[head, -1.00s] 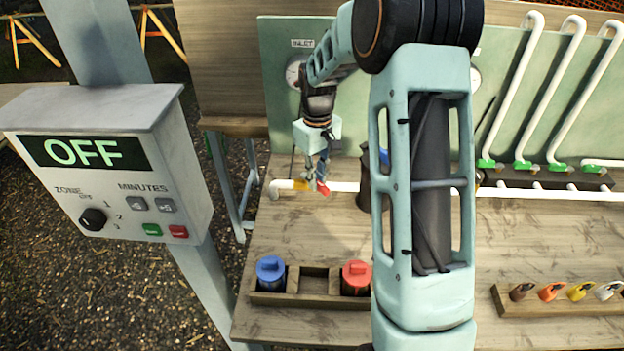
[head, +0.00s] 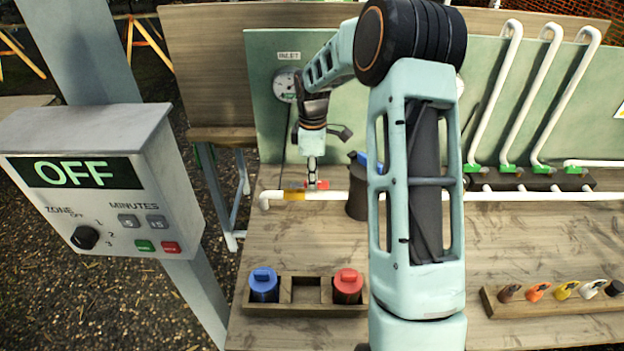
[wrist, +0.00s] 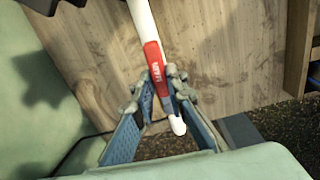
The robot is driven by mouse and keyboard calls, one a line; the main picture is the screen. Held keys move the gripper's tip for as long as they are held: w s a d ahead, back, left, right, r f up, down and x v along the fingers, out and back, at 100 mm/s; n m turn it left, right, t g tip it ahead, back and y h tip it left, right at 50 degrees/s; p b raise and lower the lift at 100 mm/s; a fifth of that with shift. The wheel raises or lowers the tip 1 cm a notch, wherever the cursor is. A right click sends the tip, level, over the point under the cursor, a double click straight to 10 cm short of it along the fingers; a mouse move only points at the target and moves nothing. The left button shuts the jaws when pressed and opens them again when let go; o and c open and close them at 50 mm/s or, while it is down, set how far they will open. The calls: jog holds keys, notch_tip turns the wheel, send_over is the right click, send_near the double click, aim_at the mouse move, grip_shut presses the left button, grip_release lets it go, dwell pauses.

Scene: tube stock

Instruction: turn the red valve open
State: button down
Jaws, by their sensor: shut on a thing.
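The red valve (head: 322,184) sits on the white pipe (head: 345,196) near its left end, at the back of the workbench. Its red handle, marked MAIN, also shows in the wrist view (wrist: 154,68), lying roughly along the pipe. My gripper (head: 311,179) points down at the valve from above. In the wrist view its two fingers (wrist: 158,98) are on either side of the handle, shut on it near one end. The fingers partly hide the handle's end and the valve body.
An inlet gauge (head: 286,85) is on the green panel behind. A rack (head: 306,290) with blue and red canisters is in front. A control box (head: 105,190) reading OFF stands left.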

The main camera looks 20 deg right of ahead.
jog(key=shift+w+r+n, duration=0.1)
jog(key=shift+w+n, duration=0.1)
jog(key=shift+n, duration=0.1)
jog(key=c, duration=1.9)
grip_release()
jog(key=shift+c, duration=0.2)
notch_tip(320, 180, up, 12)
